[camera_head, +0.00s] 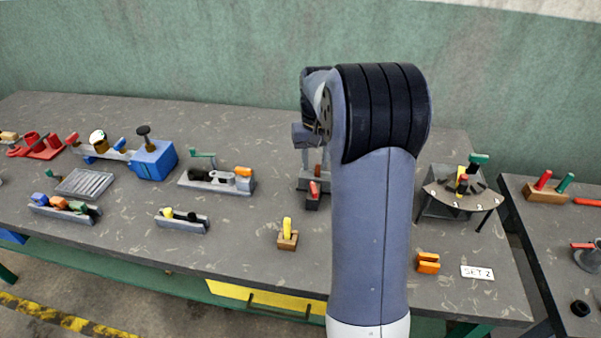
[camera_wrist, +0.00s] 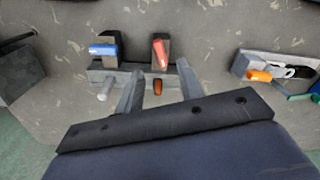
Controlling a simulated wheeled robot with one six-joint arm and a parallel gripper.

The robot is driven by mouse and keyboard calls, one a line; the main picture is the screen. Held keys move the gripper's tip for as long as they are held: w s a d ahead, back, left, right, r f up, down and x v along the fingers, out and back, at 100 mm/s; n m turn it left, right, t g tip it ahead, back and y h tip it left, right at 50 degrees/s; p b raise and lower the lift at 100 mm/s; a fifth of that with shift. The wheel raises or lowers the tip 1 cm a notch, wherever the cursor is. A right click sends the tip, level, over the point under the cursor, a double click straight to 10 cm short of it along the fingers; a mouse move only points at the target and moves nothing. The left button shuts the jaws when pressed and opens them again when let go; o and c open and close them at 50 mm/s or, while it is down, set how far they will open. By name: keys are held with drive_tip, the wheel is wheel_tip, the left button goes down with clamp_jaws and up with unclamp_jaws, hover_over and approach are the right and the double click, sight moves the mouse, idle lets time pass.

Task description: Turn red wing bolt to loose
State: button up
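In the head view, a red wing-shaped piece (camera_head: 313,188), which I take for the red wing bolt, stands on a small dark block at the front of a grey fixture (camera_head: 303,182). In the wrist view, a red piece (camera_wrist: 160,53) tops a dark block just past my fingertips. My gripper (camera_wrist: 160,68) is open, its two grey fingers apart and nothing held between them. A small brown-orange knob (camera_wrist: 157,88) shows between the fingers, nearer the camera. Whether the fingers touch anything is unclear. In the head view, my arm hides part of the fixture.
In the wrist view, a blue piece (camera_wrist: 103,50) on a dark block stands left of the red one, and an orange-handled fixture (camera_wrist: 258,75) lies right.

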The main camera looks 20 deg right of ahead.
sight(314, 187)
drive_tip(key=f, duration=0.3)
drive_tip(key=w+f+p, duration=0.1)
drive_tip(key=f, duration=0.3)
drive_tip(key=w+d+f, duration=0.1)
drive_tip(key=f, duration=0.3)
drive_tip(key=shift+f, duration=0.1)
drive_tip(key=shift+c, duration=0.4)
clamp_jaws()
